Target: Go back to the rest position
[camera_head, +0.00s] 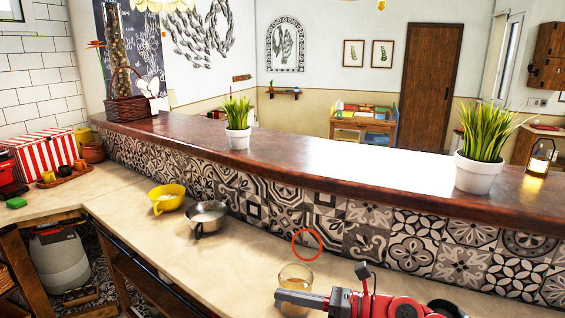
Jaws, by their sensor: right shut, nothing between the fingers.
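My right gripper (283,297) reaches in from the lower right on a red and grey arm. Its grey fingers point left over the pale counter (232,262), and they are shut with nothing between them. The fingers pass in front of a glass with light brown contents (297,272), hiding part of it. I cannot tell whether they touch it. My left gripper is not in view.
A metal bowl (206,222) and a yellow bowl (166,198) stand on the counter to the left. A tiled wall (340,225) rises behind to a brown ledge (320,171) with potted plants. A dark round item (447,308) is near my arm. Counter between bowls and glass is clear.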

